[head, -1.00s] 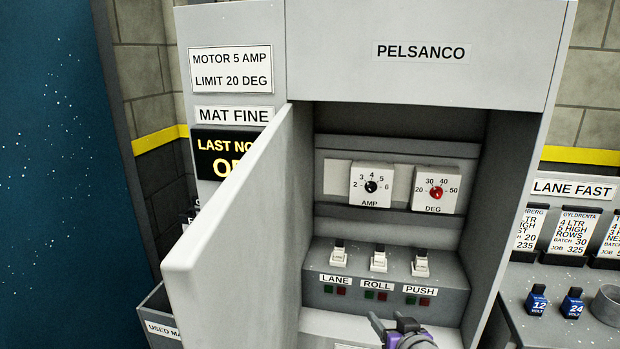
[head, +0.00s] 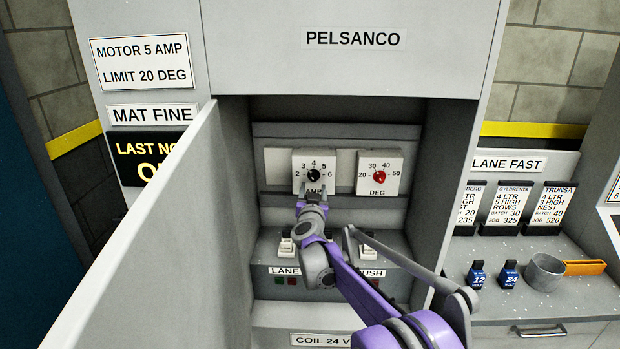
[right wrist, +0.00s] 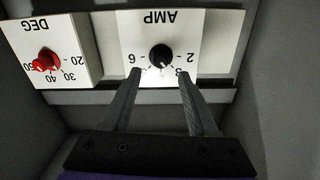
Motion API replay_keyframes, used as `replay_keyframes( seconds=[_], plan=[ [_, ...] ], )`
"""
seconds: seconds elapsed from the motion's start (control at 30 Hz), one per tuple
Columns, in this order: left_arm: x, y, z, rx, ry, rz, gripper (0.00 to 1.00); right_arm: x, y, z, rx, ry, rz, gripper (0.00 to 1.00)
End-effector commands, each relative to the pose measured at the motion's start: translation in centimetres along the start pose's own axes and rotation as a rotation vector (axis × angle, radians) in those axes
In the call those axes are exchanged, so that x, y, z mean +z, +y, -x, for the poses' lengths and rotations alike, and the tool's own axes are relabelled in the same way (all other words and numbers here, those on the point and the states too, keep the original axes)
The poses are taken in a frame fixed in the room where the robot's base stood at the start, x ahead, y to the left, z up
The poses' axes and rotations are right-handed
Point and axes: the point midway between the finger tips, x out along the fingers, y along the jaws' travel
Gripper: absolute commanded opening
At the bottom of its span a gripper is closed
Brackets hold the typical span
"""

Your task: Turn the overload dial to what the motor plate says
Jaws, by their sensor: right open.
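The motor plate (head: 141,62) reads "MOTOR 5 AMP, LIMIT 20 DEG". The overload unit in the open cabinet has a black AMP dial (head: 313,176), scaled 2 to 6, and a red DEG dial (head: 379,177), scaled 20 to 50. My right gripper (head: 313,190) is just below the AMP dial. In the right wrist view, upside down, the open fingers (right wrist: 158,76) point at the AMP knob (right wrist: 161,57), apart from it, one toward each side. Its white mark seems to point between 3 and 4. The red DEG knob (right wrist: 45,61) is beside it. My left gripper is out of view.
The cabinet door (head: 165,245) stands open on the left; the cabinet walls enclose the dials. Lever switches (head: 286,246) sit below, partly hidden by my right arm.

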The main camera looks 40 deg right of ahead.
Motion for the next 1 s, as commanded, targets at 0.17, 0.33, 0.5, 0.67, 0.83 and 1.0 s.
replay_keyframes(
  seconds=[0.17, 0.33, 0.5, 0.67, 0.83, 1.0],
  plan=[
    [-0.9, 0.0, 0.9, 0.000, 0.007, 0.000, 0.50, -0.3, 0.0, -3.4, 0.001, 0.002, 0.000, 0.59],
    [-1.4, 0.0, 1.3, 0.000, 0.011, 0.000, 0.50, -0.2, -0.1, -5.3, -0.001, 0.001, 0.000, 0.59],
    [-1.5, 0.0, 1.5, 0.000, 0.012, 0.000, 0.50, -0.1, -0.1, -6.1, -0.001, 0.000, 0.000, 0.59],
    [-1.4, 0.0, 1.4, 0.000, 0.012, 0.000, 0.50, 0.0, 0.0, -6.1, -0.001, 0.000, 0.000, 0.59],
    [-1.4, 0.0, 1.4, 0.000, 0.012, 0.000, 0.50, 0.0, 0.0, -6.1, -0.001, 0.000, 0.000, 0.43],
    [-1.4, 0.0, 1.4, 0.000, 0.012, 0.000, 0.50, -0.1, -0.1, -6.1, -0.001, 0.000, 0.000, 0.13]
  ],
)
